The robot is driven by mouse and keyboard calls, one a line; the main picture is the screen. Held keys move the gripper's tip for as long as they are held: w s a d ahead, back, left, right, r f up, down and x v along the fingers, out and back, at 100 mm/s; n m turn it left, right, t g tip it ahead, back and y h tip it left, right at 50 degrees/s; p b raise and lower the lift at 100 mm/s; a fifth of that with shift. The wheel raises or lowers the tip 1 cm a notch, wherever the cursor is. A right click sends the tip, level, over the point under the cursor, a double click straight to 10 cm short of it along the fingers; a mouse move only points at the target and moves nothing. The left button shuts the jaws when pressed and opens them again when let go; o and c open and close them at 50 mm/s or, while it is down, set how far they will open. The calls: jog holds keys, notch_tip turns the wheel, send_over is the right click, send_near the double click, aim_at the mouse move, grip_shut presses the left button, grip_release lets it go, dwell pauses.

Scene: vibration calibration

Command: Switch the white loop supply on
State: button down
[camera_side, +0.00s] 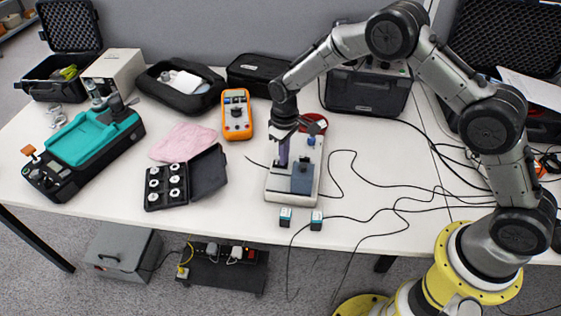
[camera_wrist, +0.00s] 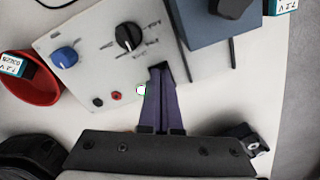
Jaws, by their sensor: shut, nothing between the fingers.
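The white loop supply appears to be the white box (camera_side: 279,184) near the middle of the table, under my gripper. In the wrist view its white panel (camera_wrist: 90,78) carries a blue knob (camera_wrist: 65,57), a black knob (camera_wrist: 128,37) and small red and black sockets. A small whitish-green spot (camera_wrist: 142,90) shows beside my fingers. My gripper (camera_side: 283,163) points down over the left part of the box. In the wrist view its purple fingers (camera_wrist: 161,72) are together and empty, with a dark part at their tips. Whether they touch the panel I cannot tell.
A blue-grey block (camera_side: 302,179) sits on the box's right part. A red dish (camera_wrist: 30,82) stands by the box's far end. Two small blue-labelled blocks (camera_side: 285,216) lie in front. An orange multimeter (camera_side: 237,114) lies left; black cables (camera_side: 375,205) cross the table at right.

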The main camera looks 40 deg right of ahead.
jog(key=shift+f, duration=0.1)
jog(key=shift+r, duration=3.55)
notch_tip(320, 180, up, 11)
jog(key=d+t, duration=0.2)
jog(key=s+d+r+m+t, duration=0.1)
jog(key=s+d+r+t, duration=0.25)
jog(key=s+r, duration=0.75)
jog(key=s+d+r+m+t, duration=0.1)
jog(key=s+d+r, duration=0.1)
jog(key=s, duration=0.7)
jog(key=s+d+r+m, duration=0.1)
jog(key=s+d+r, duration=0.1)
jog(key=s, duration=0.7)
jog(key=s+f, duration=0.4)
jog(key=f, duration=0.1)
jog(key=shift+s+g, duration=0.4)
jog(key=shift+g, duration=0.05)
